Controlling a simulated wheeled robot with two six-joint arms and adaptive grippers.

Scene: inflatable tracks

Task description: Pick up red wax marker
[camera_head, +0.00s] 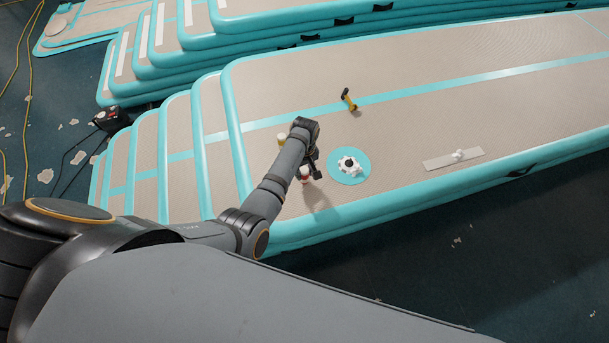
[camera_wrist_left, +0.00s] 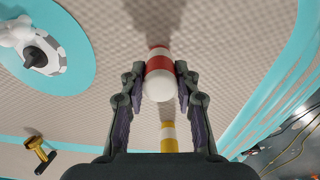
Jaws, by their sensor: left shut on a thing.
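The red wax marker (camera_wrist_left: 158,62), a red and white cylinder with a rounded white end, stands between the fingers of my left gripper (camera_wrist_left: 159,84) in the left wrist view. The fingers press on it from both sides, so the gripper is shut on it. In the head view the red marker (camera_head: 304,171) shows small beside my left gripper (camera_head: 311,169), above the beige inflatable track (camera_head: 400,130). I cannot tell whether its lower end touches the track. My right gripper is not in view.
A yellow and white marker (camera_wrist_left: 168,137) stands close by; it also shows in the head view (camera_head: 281,139). A white and black valve (camera_head: 348,164) sits on a round teal patch to the right. A yellow and black tool (camera_head: 348,100) lies farther back. The track's right side is mostly clear.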

